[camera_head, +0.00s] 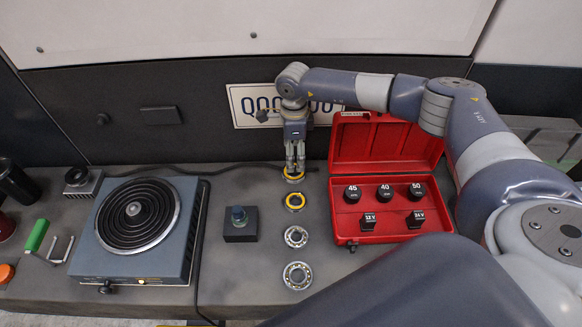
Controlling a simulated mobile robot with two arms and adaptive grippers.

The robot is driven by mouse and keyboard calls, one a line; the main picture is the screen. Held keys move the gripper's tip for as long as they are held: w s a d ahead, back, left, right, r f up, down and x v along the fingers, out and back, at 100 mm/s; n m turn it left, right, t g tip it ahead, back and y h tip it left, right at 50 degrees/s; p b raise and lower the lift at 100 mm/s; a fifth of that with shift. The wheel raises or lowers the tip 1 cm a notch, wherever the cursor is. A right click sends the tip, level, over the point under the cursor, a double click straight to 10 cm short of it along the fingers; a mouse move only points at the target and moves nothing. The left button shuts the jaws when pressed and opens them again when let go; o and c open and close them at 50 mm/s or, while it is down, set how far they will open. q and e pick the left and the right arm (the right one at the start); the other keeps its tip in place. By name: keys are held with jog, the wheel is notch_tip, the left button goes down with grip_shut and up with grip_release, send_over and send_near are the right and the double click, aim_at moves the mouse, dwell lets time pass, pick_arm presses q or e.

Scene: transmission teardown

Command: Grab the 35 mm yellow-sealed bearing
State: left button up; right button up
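A column of bearings lies on the grey bench. The farthest bearing (293,179) has a yellow ring and sits right under my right gripper (294,167). A second yellow-ringed bearing (295,202) lies just nearer. Two all-metal bearings lie nearer still, a smaller one (296,237) and a larger one (297,275). No size marks are readable on the bearings. My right gripper points down, its fingers close together at the farthest bearing and partly covering it. I cannot tell whether they grip it. My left gripper is not in view.
An open red case (342,225) holding black marked pieces stands right of the bearings. A dark block with a knob (240,224) and a hot plate (140,225) stand to the left. A cable runs along the bench behind. A green-handled tool (37,236) lies far left.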

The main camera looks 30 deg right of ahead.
aim_at(292, 174)
jog(key=shift+f, duration=0.9)
jog(key=f, duration=0.5)
jog(key=shift+w+a+p, duration=0.15)
jog(key=shift+a+p, duration=0.1)
jog(key=shift+p, duration=0.1)
jog(key=shift+f, duration=0.25)
jog(key=shift+c, duration=0.9)
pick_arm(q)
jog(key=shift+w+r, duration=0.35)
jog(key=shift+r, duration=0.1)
pick_arm(e)
jog(key=c, duration=0.9)
